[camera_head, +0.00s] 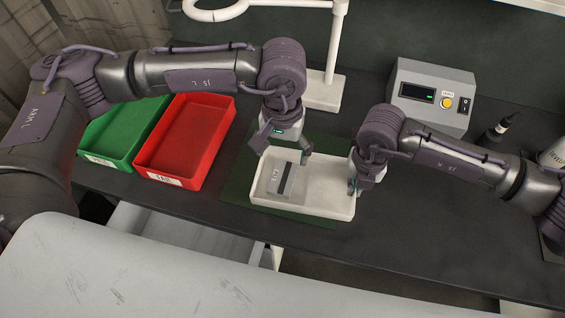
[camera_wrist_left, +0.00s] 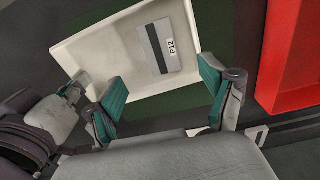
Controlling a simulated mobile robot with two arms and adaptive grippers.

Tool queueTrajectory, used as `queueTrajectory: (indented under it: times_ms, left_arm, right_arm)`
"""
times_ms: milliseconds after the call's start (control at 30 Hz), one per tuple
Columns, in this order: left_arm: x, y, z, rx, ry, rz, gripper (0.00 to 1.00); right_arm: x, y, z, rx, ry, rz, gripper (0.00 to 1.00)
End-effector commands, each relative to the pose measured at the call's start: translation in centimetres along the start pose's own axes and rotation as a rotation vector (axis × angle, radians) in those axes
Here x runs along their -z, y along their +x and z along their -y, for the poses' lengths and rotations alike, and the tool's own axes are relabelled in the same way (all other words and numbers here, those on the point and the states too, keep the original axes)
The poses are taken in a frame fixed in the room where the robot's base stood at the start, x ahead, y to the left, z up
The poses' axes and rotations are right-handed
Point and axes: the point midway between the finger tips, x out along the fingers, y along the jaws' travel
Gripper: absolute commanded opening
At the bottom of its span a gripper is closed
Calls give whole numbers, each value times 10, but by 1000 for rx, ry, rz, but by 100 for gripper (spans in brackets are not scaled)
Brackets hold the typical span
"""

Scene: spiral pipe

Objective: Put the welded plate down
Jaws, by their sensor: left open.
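The welded plate (camera_head: 281,181) is a light grey plate with a dark stripe across it and a label, which reads P12 in the left wrist view (camera_wrist_left: 162,60). It lies flat inside a white tray (camera_head: 305,208), towards the tray's left part. My left gripper (camera_head: 284,150) is above the tray near the plate. In the left wrist view its green-padded fingers (camera_wrist_left: 163,85) are spread apart with nothing between them, and the plate shows beyond them. My right gripper (camera_head: 355,183) is at the tray's right end wall; whether its fingers are closed on the wall cannot be seen.
The tray stands on a green mat (camera_head: 238,178) on the dark table. A red bin (camera_head: 150,157) and a green bin (camera_head: 97,150) stand to the left. A grey control box (camera_head: 430,95) and a white lamp stand (camera_head: 323,95) are behind. The table front between bins and tray is clear.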

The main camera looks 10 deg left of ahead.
Motion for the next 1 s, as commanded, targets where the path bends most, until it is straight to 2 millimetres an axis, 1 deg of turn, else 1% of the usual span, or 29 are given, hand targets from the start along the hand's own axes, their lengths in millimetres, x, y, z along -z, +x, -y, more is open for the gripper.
queueTrajectory:
  times_ms: [33, 100, 200, 600, 800, 1000]
  left_arm:
    - [1, -8, 0, -1, -1, -2, 83]
    - [1, -15, 0, 0, -1, -2, 83]
    - [0, -22, 0, -1, -1, 0, 83]
    - [0, -24, 0, 0, 0, 1, 83]
    - [0, -24, 0, 0, 0, 1, 83]
    - [0, -24, 0, 0, 0, 1, 83]
  right_arm:
    - [0, 0, 0, -1, -1, 1, 0]
    - [0, 0, 0, -1, -1, 1, 0]
    - [0, 0, 0, 0, -1, 1, 0]
    - [0, 0, 0, -1, -1, 1, 0]
    - [0, 0, 0, 0, -1, 1, 35]
    - [0, 0, 0, 0, 0, 0, 35]
